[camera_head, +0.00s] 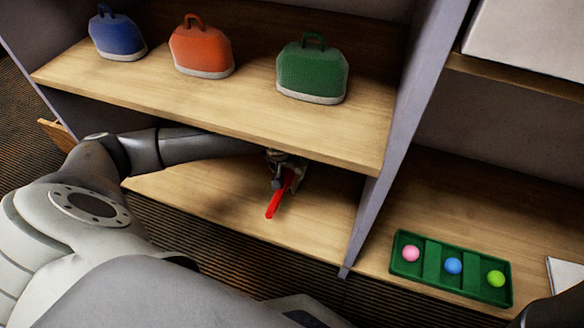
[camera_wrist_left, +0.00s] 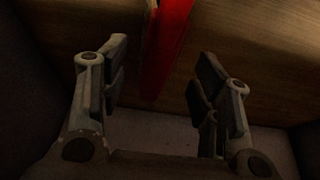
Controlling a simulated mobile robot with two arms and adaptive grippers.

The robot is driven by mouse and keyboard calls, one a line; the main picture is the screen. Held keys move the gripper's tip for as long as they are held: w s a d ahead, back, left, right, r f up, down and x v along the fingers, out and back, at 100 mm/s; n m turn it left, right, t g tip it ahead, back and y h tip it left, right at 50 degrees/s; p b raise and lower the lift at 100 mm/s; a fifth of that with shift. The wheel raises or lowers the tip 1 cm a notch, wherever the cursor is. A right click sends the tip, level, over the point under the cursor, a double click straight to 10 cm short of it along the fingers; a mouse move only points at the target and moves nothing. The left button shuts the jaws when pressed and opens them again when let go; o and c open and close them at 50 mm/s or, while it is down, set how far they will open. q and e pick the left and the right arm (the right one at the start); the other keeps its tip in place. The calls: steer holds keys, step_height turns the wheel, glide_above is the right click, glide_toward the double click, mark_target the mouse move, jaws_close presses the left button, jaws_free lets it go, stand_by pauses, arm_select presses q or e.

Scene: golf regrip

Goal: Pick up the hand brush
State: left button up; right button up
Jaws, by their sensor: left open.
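The hand brush (camera_head: 275,204) shows as a red handle on the lower shelf, under the upper shelf. In the left wrist view the red handle (camera_wrist_left: 166,45) runs down from the top edge, between the two fingers. My left gripper (camera_head: 287,172) is open, with one finger on each side of the handle and a gap to both. It also shows in the left wrist view (camera_wrist_left: 160,82). The far part of the brush is hidden behind the gripper in the head view. A dark part at the bottom right corner of the head view may be my right arm; no right gripper shows.
The upper shelf (camera_head: 215,112) is close above my left arm and carries a blue bag (camera_head: 117,36), an orange bag (camera_head: 201,50) and a green bag (camera_head: 312,72). A divider (camera_head: 404,130) stands to the right. Beyond it lies a green tray (camera_head: 432,262) with three balls.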

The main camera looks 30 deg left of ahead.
arm_select(q)
steer(key=shift+w+f, duration=0.1)
steer(key=shift+w, duration=0.2)
steer(key=b+x, duration=0.3)
steer(key=x, duration=0.2)
steer(key=shift+b, duration=0.35)
steer(key=c, duration=1.3)
steer(key=shift+o, duration=0.2)
steer(key=shift+r, duration=0.25)
